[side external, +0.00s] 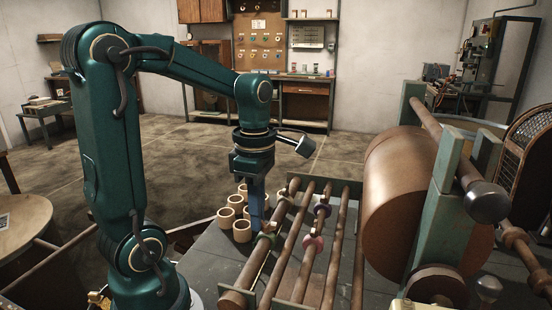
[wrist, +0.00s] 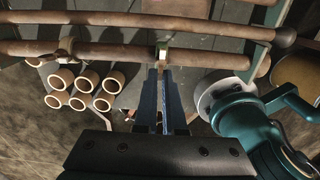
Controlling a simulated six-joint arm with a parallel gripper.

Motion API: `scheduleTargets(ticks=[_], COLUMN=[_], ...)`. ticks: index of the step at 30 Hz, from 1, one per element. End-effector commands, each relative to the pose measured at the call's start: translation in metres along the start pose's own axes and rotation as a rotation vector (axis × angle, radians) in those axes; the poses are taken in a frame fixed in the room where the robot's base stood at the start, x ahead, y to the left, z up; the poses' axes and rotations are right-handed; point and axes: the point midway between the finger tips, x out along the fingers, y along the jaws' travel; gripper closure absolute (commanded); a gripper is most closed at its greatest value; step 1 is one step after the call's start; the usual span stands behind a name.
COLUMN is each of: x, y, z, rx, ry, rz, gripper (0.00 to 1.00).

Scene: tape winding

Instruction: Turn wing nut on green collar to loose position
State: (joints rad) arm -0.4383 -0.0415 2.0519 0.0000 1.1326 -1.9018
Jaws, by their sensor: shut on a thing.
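The green collar (side external: 268,235) sits around the nearest-left brown rod in the side external view, just below my fingertips. My gripper (side external: 258,228) points straight down at it, and its narrow blue fingers are together. In the wrist view, my gripper (wrist: 163,70) reaches the rod with its fingers nearly closed. A small pale metal piece (wrist: 163,54), which looks like the wing nut, shows at the fingertips. My fingers are shut on it. The wing nut's angle is too small and too covered to tell.
Pale tape cores (side external: 241,230) stand in a cluster left of the rods; they also show in the wrist view (wrist: 84,80). A large brown roller (side external: 395,190) stands to the right.

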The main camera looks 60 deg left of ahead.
Motion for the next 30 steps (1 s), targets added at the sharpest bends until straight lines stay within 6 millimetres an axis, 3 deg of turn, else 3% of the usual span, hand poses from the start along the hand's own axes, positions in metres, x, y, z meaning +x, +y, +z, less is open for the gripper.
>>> scheduleTargets(ticks=[15, 16, 18, 30], x=[-0.0011, -0.0011, -0.001, -0.0073], y=[0.0009, 0.0009, 0.0008, 0.0011], z=[0.0007, 0.0007, 0.0006, 0.0005], rx=[-0.017, -0.017, -0.017, -0.016], ry=[-0.003, -0.003, -0.003, -0.002], rz=[0.006, 0.006, 0.005, 0.005], gripper=[1.0, 0.82, 0.63, 0.63])
